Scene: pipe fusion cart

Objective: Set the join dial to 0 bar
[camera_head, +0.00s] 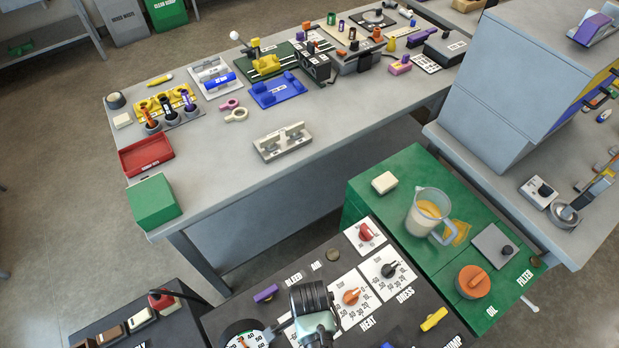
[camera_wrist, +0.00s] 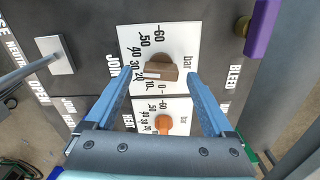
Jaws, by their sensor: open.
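The join dial (camera_wrist: 160,70) is a brown bar-shaped knob on a white plate (camera_wrist: 133,32) marked 0 to 60 bar, lettered JOIN at its left, in the wrist view. A small pale mark on its left part appears to lie near the 10 to 20 figures; the exact reading is unclear. My gripper (camera_wrist: 160,74) is open, with its blue fingers apart on the two sides of the dial in the picture. I cannot tell whether they touch it. In the head view my gripper stands over the dark panel, its fingertips hidden, and I cannot make out the join dial.
The orange heat dial (camera_wrist: 163,123) is close beside the join dial and also shows in the head view (camera_head: 351,296). The black dress dial (camera_head: 390,269), a red knob (camera_head: 366,232), a purple handle (camera_head: 265,293) and a yellow handle (camera_head: 433,319) share the panel.

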